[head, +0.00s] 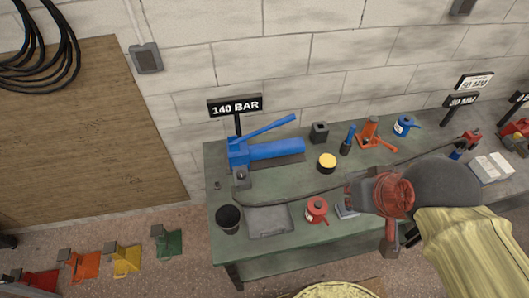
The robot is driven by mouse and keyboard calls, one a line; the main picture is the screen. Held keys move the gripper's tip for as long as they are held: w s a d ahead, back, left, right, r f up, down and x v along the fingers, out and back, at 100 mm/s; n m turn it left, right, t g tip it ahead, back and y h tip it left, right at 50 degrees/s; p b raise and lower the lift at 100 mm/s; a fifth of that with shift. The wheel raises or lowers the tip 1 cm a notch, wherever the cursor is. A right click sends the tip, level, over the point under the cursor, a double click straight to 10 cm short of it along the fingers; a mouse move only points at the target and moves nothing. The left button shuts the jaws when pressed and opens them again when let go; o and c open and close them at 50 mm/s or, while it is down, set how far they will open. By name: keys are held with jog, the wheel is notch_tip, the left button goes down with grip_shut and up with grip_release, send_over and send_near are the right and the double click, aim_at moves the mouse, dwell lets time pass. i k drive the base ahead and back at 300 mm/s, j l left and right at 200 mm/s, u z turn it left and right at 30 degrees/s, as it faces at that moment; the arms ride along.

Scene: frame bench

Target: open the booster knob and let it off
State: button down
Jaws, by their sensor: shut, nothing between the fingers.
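A blue hand-pump-like unit (275,149) with a long raised lever stands at the back left of the green bench, below a black sign (236,106) reading 140 BAR. A small grey fitting with a round knob-like part (241,175) sits at its front left; its setting is too small to read. I take this fitting for the booster knob, but cannot be sure. My arm comes in from the right over the bench. My gripper (359,191), at its dark end, is shut and empty, well right of the fitting and apart from it. Its fingertips are hard to make out.
The bench (222,158) also holds a black cup (228,219), a grey tray (269,221), a red can (317,210), a yellow-topped tin (327,162), an orange jack (372,135) and a blue can (403,126). A dark hose crosses the bench. Coloured wedges stand on the floor at left.

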aim_at(241, 174)
jog(key=i+u, duration=0.15)
jog(key=u, duration=0.25)
jog(key=i+l+u, duration=0.1)
jog(key=u, duration=0.25)
jog(key=i+l+u, duration=0.15)
jog(key=u, duration=0.25)
jog(key=i, duration=0.1)
